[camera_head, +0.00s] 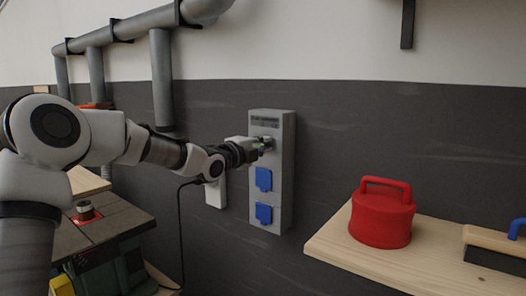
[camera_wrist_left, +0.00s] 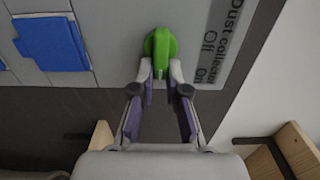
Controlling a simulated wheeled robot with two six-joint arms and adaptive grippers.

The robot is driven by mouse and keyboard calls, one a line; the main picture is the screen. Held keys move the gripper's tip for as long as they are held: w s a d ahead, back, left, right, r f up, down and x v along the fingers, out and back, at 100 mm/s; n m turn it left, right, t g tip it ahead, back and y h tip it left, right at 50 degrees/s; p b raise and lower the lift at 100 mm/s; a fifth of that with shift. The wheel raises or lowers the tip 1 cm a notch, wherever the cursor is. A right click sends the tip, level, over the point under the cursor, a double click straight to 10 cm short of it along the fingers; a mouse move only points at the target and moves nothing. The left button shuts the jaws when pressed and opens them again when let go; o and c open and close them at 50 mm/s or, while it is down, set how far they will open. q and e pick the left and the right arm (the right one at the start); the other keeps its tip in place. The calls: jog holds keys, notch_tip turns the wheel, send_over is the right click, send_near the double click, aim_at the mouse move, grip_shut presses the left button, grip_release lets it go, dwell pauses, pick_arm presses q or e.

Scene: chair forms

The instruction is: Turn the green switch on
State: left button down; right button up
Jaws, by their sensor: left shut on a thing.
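The green switch (camera_wrist_left: 160,48) is a rotary knob on a grey wall box, beside a label reading "Dust collector Off On" in the left wrist view. My left gripper (camera_wrist_left: 161,75) has its fingertips on both sides of the knob's lower part and is shut on it. In the head view, my left gripper (camera_head: 266,146) reaches the upper part of the grey box (camera_head: 287,180) and hides most of the switch. The exact angle of the knob against the Off and On marks is hard to tell. My right gripper is not in view.
Two blue socket covers (camera_head: 264,180) sit below the switch on the box. A wooden shelf (camera_head: 340,255) at right holds a red canister (camera_head: 381,218). Grey pipes (camera_head: 161,80) run along the wall at upper left. A machine table (camera_head: 110,226) stands below my left arm.

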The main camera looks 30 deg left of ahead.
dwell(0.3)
pick_arm(q)
jog(key=c, duration=1.2)
grip_release()
jog(key=shift+w, duration=0.1)
jog(key=s, duration=0.7)
jog(key=shift+s+a+f, duration=0.1)
jog(key=shift+s+a, duration=0.15)
jog(key=shift+a, duration=0.05)
jog(key=shift+w, duration=0.1)
